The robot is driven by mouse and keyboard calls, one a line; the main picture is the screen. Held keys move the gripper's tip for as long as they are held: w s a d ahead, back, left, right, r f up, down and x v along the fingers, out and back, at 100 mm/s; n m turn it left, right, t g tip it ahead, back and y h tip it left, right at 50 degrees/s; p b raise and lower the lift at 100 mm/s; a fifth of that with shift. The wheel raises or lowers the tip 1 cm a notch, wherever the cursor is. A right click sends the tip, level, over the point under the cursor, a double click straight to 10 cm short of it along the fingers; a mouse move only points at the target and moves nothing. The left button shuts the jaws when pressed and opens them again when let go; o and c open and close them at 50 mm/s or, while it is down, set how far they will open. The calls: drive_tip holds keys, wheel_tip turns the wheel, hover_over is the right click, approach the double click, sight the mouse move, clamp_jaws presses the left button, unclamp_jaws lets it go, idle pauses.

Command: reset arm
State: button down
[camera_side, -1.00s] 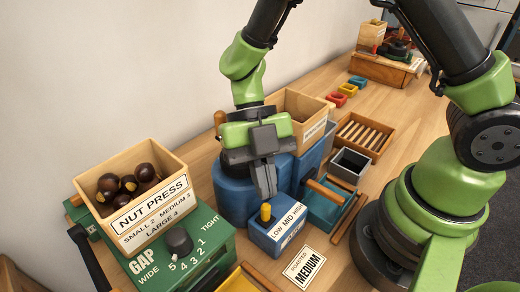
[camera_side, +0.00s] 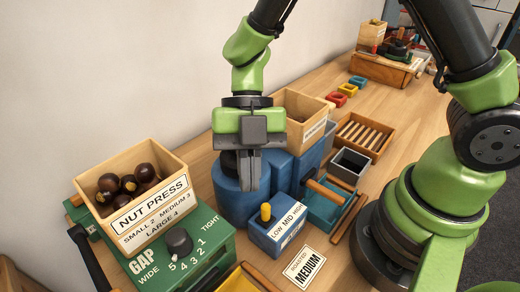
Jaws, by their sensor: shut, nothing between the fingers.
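My gripper (camera_side: 249,186) is shut and empty. It points down in front of the blue roaster body (camera_side: 232,205), above and to the left of the blue control box (camera_side: 277,236) marked LOW, MID, HIGH. The yellow knob (camera_side: 265,212) on that box stands clear of my fingers. My gripper hides part of the roaster and part of the wooden bin (camera_side: 300,108) behind it.
The green nut press (camera_side: 190,255) stands at front left, with a wooden hopper (camera_side: 165,207) of chestnuts on it. A card (camera_side: 305,267) reading ROASTED MEDIUM lies on the table. A slatted wooden tray (camera_side: 359,133), a grey bin (camera_side: 349,166) and a teal tray (camera_side: 322,212) are at right.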

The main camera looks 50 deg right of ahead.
drive_tip(key=w+d+r+m+t, duration=0.4)
drive_tip(key=w+r+m+t, duration=0.75)
drive_tip(key=r+t, duration=0.3)
drive_tip(key=s+d+r+m+h, duration=0.6)
drive_tip(key=s+d+m, duration=0.2)
drive_tip(key=d+m, duration=0.45)
drive_tip(key=s+a+f+m+g+y, duration=0.1)
drive_tip(key=s+a+m, duration=0.1)
drive_tip(key=s+m, duration=0.2)
drive_tip(key=s+a+f+m+g+y, duration=0.2)
drive_tip(key=s+m, duration=0.2)
drive_tip(key=s, duration=0.3)
drive_tip(key=shift+s+a+f+m, duration=0.2)
drive_tip(key=shift+s+a+m, duration=0.05)
drive_tip(key=shift+a+m, duration=0.05)
drive_tip(key=c, duration=1.8)
unclamp_jaws()
